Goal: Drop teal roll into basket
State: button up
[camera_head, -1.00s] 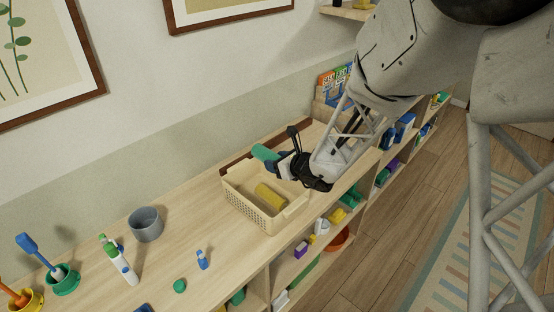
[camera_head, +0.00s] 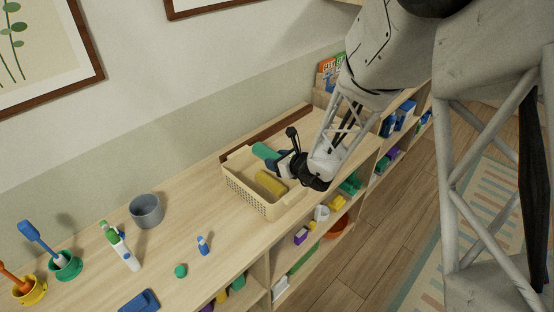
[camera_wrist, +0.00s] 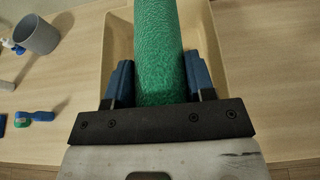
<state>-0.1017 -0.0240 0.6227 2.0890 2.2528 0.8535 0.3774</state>
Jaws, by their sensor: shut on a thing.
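The teal roll (camera_head: 264,151) is held in my gripper (camera_head: 281,162), above the far part of the cream basket (camera_head: 265,204). In the wrist view the teal roll (camera_wrist: 157,50) lies lengthwise between the two blue fingers of my gripper (camera_wrist: 158,84), which press on its sides. The basket (camera_wrist: 119,38) shows beneath it there. A yellow roll (camera_head: 271,183) lies inside the basket. How high the teal roll is above the basket floor is hard to tell.
A grey cup (camera_head: 146,210) stands left of the basket on the wooden shelf top. A wooden strip (camera_head: 265,132) lies behind the basket.

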jog(key=o, duration=1)
jog(key=shift+s+d+r, duration=0.1)
jog(key=shift+d, duration=0.05)
jog(key=v, duration=0.7)
jog(key=shift+s, duration=0.15)
jog(key=shift+d+r, duration=0.1)
jog(key=shift+r, duration=0.1)
